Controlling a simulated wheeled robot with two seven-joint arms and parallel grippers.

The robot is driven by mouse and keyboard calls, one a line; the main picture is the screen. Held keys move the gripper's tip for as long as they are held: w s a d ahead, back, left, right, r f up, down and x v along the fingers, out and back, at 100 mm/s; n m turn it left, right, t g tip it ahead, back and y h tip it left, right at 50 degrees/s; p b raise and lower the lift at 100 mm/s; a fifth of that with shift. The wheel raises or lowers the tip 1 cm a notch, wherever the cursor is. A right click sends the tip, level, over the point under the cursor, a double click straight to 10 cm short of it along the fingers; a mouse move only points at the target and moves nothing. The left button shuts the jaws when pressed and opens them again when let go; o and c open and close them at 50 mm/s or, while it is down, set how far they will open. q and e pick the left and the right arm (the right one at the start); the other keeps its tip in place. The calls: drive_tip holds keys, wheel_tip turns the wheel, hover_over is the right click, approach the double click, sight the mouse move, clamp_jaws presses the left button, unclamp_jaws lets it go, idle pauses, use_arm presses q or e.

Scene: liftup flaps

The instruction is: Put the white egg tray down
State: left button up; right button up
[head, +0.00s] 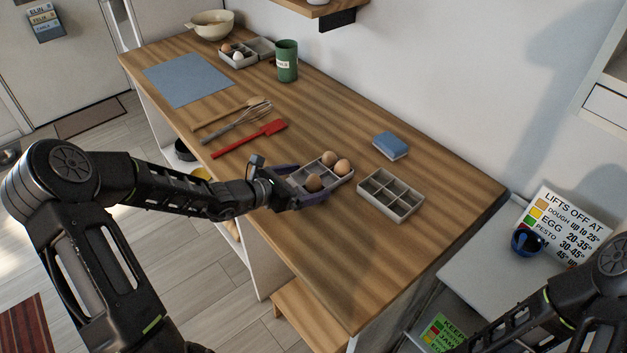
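A pale grey-white egg tray (337,181) with several brown eggs (342,166) in its cells is at the front part of the wooden counter. My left gripper (306,187) reaches in from the left, with its two fingers on either side of the tray's near-left end, and is shut on it. I cannot tell whether the tray's underside touches the counter or is slightly above it. The gripper and fingers hide part of that end. My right gripper is out of view; only part of my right arm shows at the lower right.
An empty pale six-cell tray (405,205) lies just right of the held tray. A blue sponge (390,145) is behind it. A red spatula (250,138), whisk (237,121), blue mat (188,80), green canister (287,61) and another egg tray (236,61) lie farther back. The counter's right front is clear.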

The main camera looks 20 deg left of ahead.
sight(305, 184)
use_arm(q)
drive_tip(key=c, duration=1.3)
drive_tip(key=shift+o, duration=0.2)
wheel_tip(305, 184, up, 10)
drive_tip(key=shift+p, duration=0.3)
